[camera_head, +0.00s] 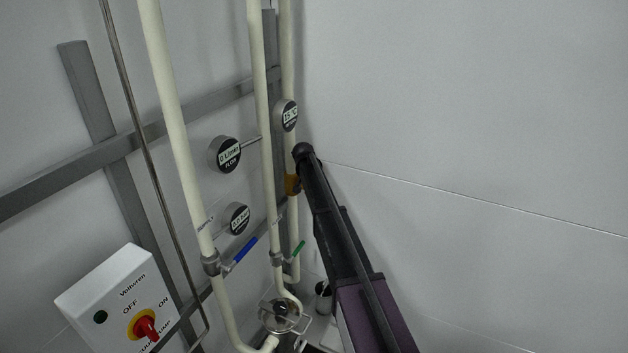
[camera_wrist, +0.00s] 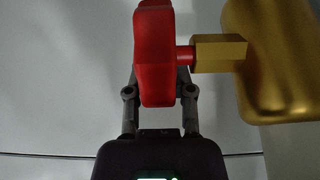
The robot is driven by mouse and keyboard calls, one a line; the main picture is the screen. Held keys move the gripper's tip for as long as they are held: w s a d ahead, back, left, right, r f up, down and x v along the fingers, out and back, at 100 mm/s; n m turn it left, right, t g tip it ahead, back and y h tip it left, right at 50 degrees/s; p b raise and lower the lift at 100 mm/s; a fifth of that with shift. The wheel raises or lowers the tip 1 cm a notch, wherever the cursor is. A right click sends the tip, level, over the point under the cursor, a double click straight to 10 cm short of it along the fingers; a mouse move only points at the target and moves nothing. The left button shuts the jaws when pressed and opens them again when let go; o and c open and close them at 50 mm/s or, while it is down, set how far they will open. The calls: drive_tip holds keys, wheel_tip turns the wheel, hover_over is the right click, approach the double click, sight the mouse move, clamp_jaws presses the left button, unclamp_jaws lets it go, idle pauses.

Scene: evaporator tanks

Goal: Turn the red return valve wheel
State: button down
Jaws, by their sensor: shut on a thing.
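The red return valve wheel (camera_wrist: 155,58) is in the wrist view, seen edge-on in the upper middle. A short red stem joins it to a brass valve body (camera_wrist: 275,60) on the right. My gripper (camera_wrist: 160,85) has a finger on each side of the wheel and is shut on it; the fingertips are partly hidden behind the wheel. In the head view, my dark arm reaches up to the pipes and hides the wheel and my gripper. A small part of the brass valve body (camera_head: 292,185) shows beside the arm.
Cream pipes (camera_head: 268,130) run down the left wall with round gauges (camera_head: 225,153), a blue lever (camera_head: 244,250) and a green lever (camera_head: 299,248). A white switch box (camera_head: 118,300) with a red knob is at the lower left. The right wall is bare.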

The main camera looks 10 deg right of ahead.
drive_tip(key=shift+d+f+g+y, duration=0.1)
drive_tip(key=shift+g+y, duration=0.3)
drive_tip(key=shift+g, duration=0.1)
drive_tip(key=shift+c, duration=2.4)
unclamp_jaws()
